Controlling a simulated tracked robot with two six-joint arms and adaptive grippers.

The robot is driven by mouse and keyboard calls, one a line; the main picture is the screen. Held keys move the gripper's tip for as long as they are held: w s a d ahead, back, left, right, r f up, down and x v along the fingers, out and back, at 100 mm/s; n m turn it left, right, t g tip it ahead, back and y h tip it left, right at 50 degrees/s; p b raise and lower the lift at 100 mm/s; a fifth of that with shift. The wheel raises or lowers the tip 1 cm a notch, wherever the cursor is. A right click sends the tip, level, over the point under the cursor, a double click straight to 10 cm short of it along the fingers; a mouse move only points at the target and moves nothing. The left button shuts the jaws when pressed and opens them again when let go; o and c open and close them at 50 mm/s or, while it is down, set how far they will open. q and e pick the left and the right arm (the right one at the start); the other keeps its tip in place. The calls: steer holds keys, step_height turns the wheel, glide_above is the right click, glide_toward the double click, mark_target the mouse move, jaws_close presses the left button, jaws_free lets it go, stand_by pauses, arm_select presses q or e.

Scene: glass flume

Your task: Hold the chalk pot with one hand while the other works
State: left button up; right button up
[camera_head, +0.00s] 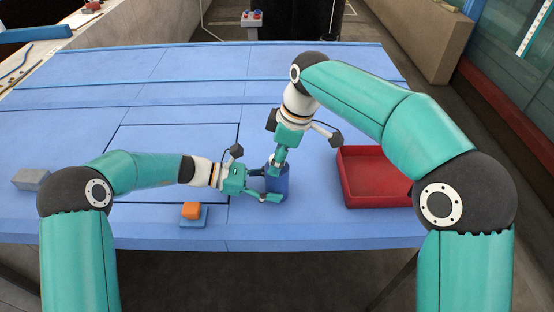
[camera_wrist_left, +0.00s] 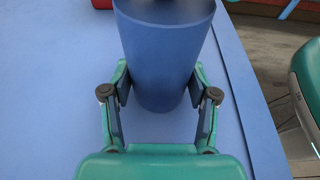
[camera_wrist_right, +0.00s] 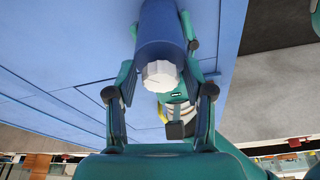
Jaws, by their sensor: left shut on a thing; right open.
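The chalk pot (camera_head: 279,187) is a dark blue cylinder standing upright near the table's front middle. It fills the top centre of the left wrist view (camera_wrist_left: 165,60). My left gripper (camera_head: 270,184) is shut on the pot's side from the left, a finger at each side. My right gripper (camera_head: 279,163) is open and points down over the pot's top, hiding much of it. In the right wrist view the pot (camera_wrist_right: 160,35) shows a white ribbed round piece (camera_wrist_right: 159,73) at its near end, between the open fingers; contact cannot be told.
A red tray (camera_head: 350,192) stands to the right of the pot, looking empty where visible. An orange block (camera_head: 191,210) sits on a small blue block (camera_head: 194,223) at the front left. A grey block (camera_head: 30,179) lies at the left edge. The table behind is clear.

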steer(key=m+t, duration=0.1)
steer(key=m, duration=0.4)
steer(key=shift+s+a+h, duration=0.1)
steer(key=shift+h, duration=0.2)
steer(key=m, duration=0.4)
steer(key=shift+t+h, duration=0.4)
steer(key=c, duration=0.7)
